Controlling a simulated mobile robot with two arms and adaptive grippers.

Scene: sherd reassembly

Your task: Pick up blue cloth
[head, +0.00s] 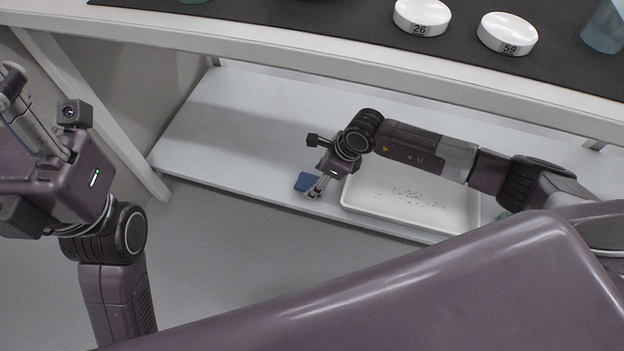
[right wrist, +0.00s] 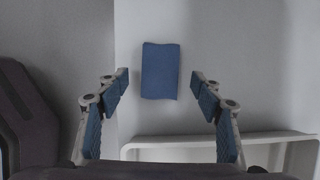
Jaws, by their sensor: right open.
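The blue cloth (head: 305,181) is a small flat rectangle on the pale lower shelf, near its front edge. In the right wrist view the cloth (right wrist: 160,58) lies ahead of my fingers, in line with the gap between them. My right gripper (head: 316,190) is open and empty, right by the cloth in the head view. The two fingers (right wrist: 163,88) stand apart on either side, and neither visibly touches the cloth. My left gripper (head: 22,105) is raised at the left edge of the head view, far from the cloth. Its fingertips are not clear.
A white tray (head: 365,207) with small dark bits stands on the lower shelf (head: 230,120) just right of my right gripper. The worktop (head: 330,55) hangs above it, holding white dishes (head: 421,17) and a bluish cup (head: 606,28). The shelf left of the cloth is clear.

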